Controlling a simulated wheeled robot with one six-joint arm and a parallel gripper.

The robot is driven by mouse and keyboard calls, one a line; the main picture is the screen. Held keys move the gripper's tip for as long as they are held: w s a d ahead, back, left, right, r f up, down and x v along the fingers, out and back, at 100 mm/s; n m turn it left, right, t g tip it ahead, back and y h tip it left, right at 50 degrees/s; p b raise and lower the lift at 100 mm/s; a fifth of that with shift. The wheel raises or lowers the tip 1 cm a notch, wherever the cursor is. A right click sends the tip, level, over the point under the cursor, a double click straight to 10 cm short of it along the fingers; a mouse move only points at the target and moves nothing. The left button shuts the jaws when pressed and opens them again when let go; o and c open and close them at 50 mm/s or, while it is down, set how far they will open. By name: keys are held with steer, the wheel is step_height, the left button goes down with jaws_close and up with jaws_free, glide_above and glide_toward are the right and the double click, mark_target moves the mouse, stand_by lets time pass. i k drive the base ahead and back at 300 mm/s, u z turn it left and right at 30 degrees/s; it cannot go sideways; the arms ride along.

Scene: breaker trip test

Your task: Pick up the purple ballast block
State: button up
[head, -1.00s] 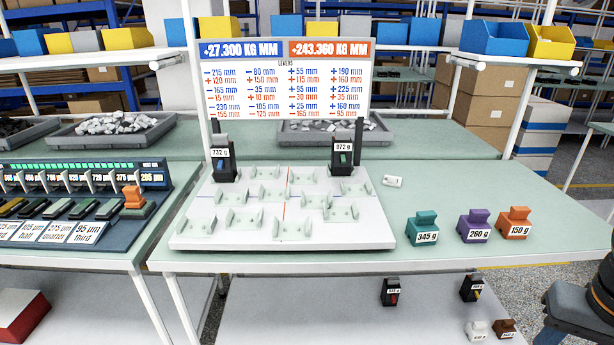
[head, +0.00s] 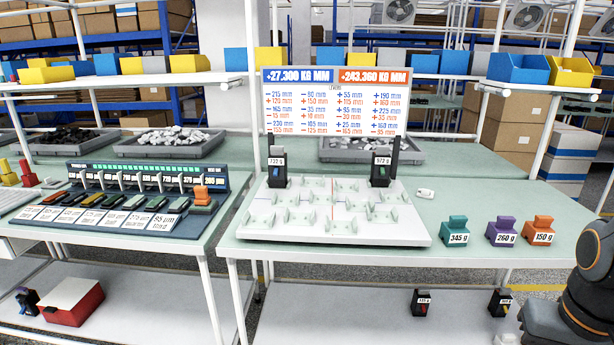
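The purple ballast block (head: 501,232), labelled 260 g, stands upright on the right part of the green bench top (head: 560,215). A teal block (head: 457,231) labelled 345 g stands to its left, and an orange block (head: 541,231) labelled 150 g stands close to its right. The purple block is fully visible with nothing on it. Part of my dark arm shows at the lower right edge, apart from the blocks. My gripper is not in view.
A white board with several clear holders (head: 400,236) stands left of the blocks, with two black weights (head: 381,168) at its back. Black blocks (head: 421,302) sit on the lower shelf. Bench in front of the blocks is clear.

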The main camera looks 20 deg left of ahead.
mark_target(501, 233)
steer(key=i, duration=0.4)
steer(key=z, duration=0.05)
steer(key=k, duration=0.65)
steer(key=z, duration=0.75)
steer(key=i, duration=1.35)
